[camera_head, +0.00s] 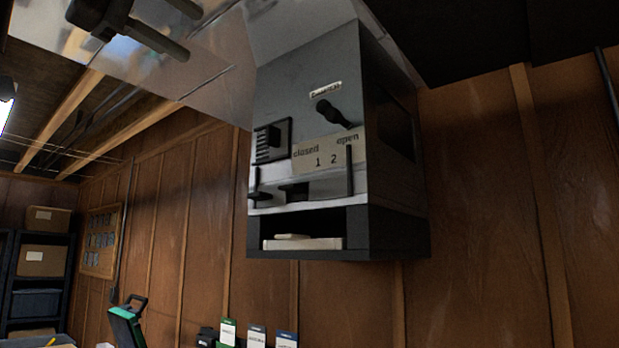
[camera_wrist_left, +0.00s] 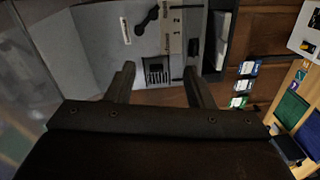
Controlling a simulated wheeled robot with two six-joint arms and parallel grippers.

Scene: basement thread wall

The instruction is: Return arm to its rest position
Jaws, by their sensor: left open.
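My left gripper (camera_head: 188,31) shows at the top left of the head view, its two dark fingers pointing right. It is open, and nothing shows between the fingers. In the left wrist view the two spread fingers of the gripper (camera_wrist_left: 159,71) point toward the front of a grey wall box. A gap shows between the gripper and the box (camera_head: 291,88) in the head view. My right gripper is in neither view.
The box front has a black lever (camera_head: 337,114), a "closed/open 1 2" plate (camera_head: 314,158) and a lower shelf with a pale flat item (camera_head: 302,243). Shelving with cartons (camera_head: 43,260) stands far left. Several small packets (camera_head: 257,337) are below. The wood wall at right is clear.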

